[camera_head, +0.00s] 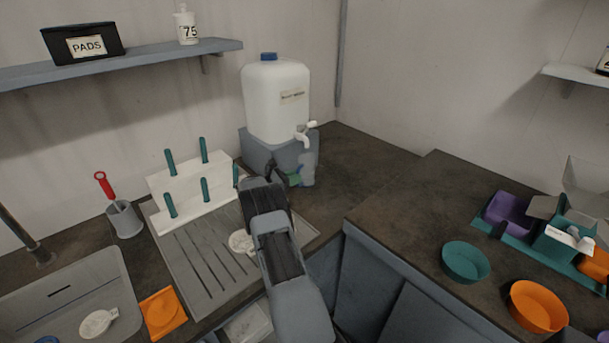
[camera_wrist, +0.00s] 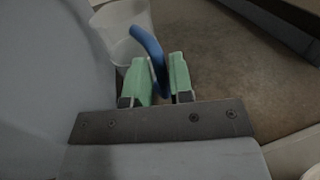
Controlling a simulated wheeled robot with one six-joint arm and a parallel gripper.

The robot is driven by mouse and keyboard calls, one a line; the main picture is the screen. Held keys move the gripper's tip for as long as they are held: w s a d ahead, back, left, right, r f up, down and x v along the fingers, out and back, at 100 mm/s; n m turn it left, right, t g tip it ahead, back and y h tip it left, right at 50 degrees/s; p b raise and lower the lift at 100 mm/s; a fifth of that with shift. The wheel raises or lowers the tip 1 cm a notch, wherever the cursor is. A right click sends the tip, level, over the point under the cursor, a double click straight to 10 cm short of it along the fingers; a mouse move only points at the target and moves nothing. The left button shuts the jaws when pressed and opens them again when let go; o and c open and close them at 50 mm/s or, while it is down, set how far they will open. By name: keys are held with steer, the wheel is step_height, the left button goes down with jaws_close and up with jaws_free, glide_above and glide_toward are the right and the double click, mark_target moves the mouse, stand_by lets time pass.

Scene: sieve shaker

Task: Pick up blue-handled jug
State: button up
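The blue-handled jug (camera_wrist: 112,28) is a clear, pale vessel at the upper left of the wrist view. Its blue handle (camera_wrist: 147,44) slants down between the two green fingers of my gripper (camera_wrist: 160,78). The fingers stand close on either side of the handle. I cannot tell whether both press on it. In the head view the jug (camera_head: 308,174) stands beneath the tap of the white water container, and my gripper (camera_head: 294,176) is at its left side. My arm hides part of the jug there, and the handle is not clear.
The white water container (camera_head: 276,100) sits on a grey stand (camera_head: 258,150) just behind the jug, with its tap (camera_head: 304,136) overhead. A white peg rack (camera_head: 190,190) stands to the left on the drainboard (camera_head: 190,265). Counter at the jug's right (camera_head: 350,165) is clear.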

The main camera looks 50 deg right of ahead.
jaws_close()
steer(key=shift+r, duration=0.15)
stand_by(0.4)
